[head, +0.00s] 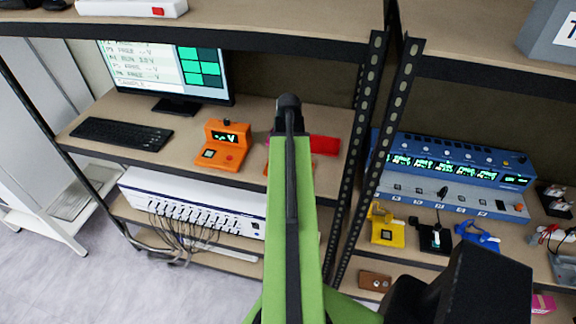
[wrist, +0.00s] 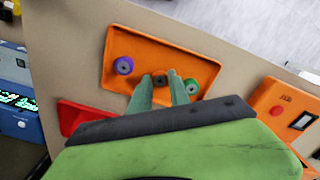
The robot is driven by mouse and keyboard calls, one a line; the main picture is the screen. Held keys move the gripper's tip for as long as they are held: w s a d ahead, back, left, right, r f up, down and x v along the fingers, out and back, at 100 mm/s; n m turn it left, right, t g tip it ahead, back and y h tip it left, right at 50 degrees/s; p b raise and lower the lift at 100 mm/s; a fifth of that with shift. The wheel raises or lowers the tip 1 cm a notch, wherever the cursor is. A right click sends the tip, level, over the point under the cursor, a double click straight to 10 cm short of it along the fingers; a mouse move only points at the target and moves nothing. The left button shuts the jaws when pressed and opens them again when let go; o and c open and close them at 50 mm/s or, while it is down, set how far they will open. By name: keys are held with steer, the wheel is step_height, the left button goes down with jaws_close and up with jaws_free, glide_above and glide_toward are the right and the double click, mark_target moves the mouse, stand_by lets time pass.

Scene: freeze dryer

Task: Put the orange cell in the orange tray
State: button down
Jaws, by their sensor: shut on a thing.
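The orange tray (wrist: 205,70) lies on the shelf in the wrist view, with a purple-ringed cell (wrist: 124,66) at its left and a green-ringed cell (wrist: 192,87) at its right. My gripper (wrist: 161,83) is shut on the orange cell (wrist: 160,78), whose dark centre shows between the fingertips. The cell is over the tray, between the other two cells. I cannot tell whether it touches the tray floor. In the head view my arm hides the gripper and most of the tray (head: 326,169).
A red tray (wrist: 82,115) is beside the orange tray, and also shows in the head view (head: 324,145). An orange device (head: 222,145) with a display stands on the other side. A monitor, a keyboard (head: 122,132) and a metal rack post (head: 358,140) are nearby.

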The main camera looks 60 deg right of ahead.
steer(key=shift+a+r, duration=0.1)
steer(key=shift+r, duration=0.05)
steer(key=shift+w+f, duration=0.1)
steer(key=shift+f, duration=0.15)
steer(key=c, duration=1.2)
jaws_free()
steer(key=shift+r, duration=0.1)
steer(key=shift+c, duration=0.2)
step_height(320, 180, up, 12)
steer(key=p, duration=1.2)
steer(key=shift+r, duration=0.2)
